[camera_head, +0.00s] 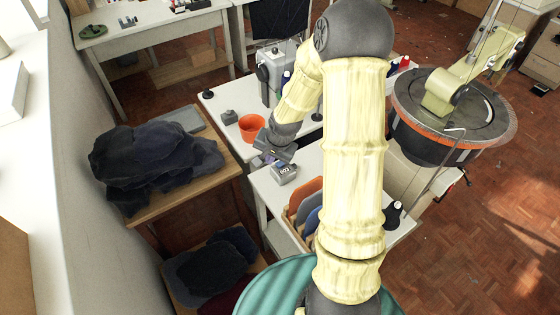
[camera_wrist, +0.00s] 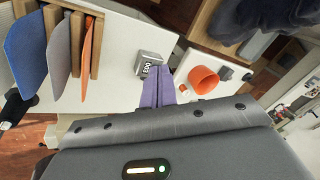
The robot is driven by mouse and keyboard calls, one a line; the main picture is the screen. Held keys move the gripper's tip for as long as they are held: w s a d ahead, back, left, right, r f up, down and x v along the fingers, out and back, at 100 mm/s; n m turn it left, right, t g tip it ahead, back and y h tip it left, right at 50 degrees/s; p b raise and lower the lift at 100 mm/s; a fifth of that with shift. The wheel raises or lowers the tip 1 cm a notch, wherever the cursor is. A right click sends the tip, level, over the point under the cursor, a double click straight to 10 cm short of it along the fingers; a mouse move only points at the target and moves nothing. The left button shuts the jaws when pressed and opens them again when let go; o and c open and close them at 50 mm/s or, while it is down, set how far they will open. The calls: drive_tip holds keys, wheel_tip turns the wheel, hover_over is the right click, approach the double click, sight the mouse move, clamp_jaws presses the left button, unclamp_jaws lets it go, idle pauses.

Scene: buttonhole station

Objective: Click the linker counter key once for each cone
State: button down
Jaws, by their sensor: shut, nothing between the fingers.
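The linker counter (camera_head: 284,174) is a small grey box on the white table, and its face reads 003. It also shows in the wrist view (camera_wrist: 149,66), with its digits upside down. My gripper (camera_head: 262,160) is shut and empty, with its purple fingers beside the counter in the head view. In the wrist view the fingertips (camera_wrist: 167,74) lie just right of the counter; I cannot tell whether they touch it. A dark cone (camera_head: 286,77) stands by the white machine, red and dark cones (camera_head: 404,63) stand behind my arm, and a black cone (camera_head: 393,213) stands at right.
An orange cup (camera_head: 252,128) stands behind my gripper. A wooden rack with orange, grey and blue panels (camera_head: 305,196) is in front of the counter. Dark cloth (camera_head: 155,160) is piled on the left table. A round machine (camera_head: 455,115) stands at right.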

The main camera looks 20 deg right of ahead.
drive_tip(key=w+d+f+m+t+y+p, duration=0.2)
drive_tip(key=w+d+f+m, duration=0.2)
drive_tip(key=w+f+m, duration=0.3)
drive_tip(key=m+t+p, duration=0.1)
drive_tip(key=m+t, duration=0.2)
drive_tip(key=m, duration=0.4)
hover_over(282, 165)
wheel_tip(282, 165, down, 2)
drive_tip(key=shift+w+d+f, duration=0.1)
drive_tip(key=shift+f+b, duration=3)
drive_tip(key=shift+f, duration=1.4)
drive_tip(key=shift+f, duration=0.15)
drive_tip(key=shift+f+b, duration=0.25)
drive_tip(key=shift+b, duration=0.1)
